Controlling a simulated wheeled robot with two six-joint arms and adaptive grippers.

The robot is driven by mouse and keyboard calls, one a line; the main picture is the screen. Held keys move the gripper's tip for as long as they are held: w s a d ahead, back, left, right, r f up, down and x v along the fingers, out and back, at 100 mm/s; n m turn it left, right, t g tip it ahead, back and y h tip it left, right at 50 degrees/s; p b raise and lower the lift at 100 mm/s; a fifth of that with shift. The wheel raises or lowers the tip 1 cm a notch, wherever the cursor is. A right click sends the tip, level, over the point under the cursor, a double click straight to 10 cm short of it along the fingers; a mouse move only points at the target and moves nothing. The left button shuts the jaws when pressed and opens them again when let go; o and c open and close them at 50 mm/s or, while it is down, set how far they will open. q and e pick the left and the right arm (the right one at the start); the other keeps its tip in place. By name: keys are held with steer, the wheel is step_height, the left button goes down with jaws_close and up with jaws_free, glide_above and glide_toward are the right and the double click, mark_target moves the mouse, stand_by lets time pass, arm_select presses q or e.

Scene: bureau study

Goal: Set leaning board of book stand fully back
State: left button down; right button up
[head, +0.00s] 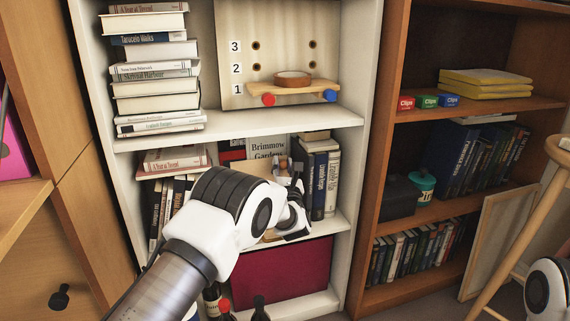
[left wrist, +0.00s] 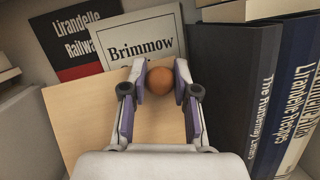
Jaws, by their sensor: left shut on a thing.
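The book stand's leaning board (left wrist: 75,115) is pale wood. It stands on the shelf in front of books, and only a small part of the board (head: 252,170) shows in the head view behind my arm. A round orange-brown knob (left wrist: 160,81) sits between my left fingertips. My left gripper (left wrist: 160,80) is shut on this knob, one finger on each side. In the head view the left gripper (head: 290,178) reaches into the middle shelf and hides much of the stand. How far the board tilts is hard to tell. My right gripper is not in view.
Behind the board stand a Brimmow book (left wrist: 140,38) and a black-and-red Lirandelle book (left wrist: 75,40). Dark upright books (left wrist: 235,85) stand close on the right. The shelf above (head: 270,122) and the white side wall (head: 358,130) bound the space.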

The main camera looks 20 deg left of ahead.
arm_select(q)
steer(key=shift+w+a+f+g+h+p, duration=0.1)
steer(key=shift+w+a+g+h+p, duration=0.1)
steer(key=shift+w+a+g, duration=0.25)
steer(key=shift+w+a+f+g+h+p, duration=0.1)
steer(key=shift+w+a+g+p, duration=0.2)
steer(key=shift+w, duration=0.25)
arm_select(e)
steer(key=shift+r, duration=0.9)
arm_select(q)
steer(key=c, duration=1.2)
jaws_free()
steer(key=o, duration=0.3)
steer(key=shift+w+f, duration=0.1)
steer(key=shift+f, duration=0.05)
steer(key=shift+o, duration=0.2)
steer(key=v, duration=1.2)
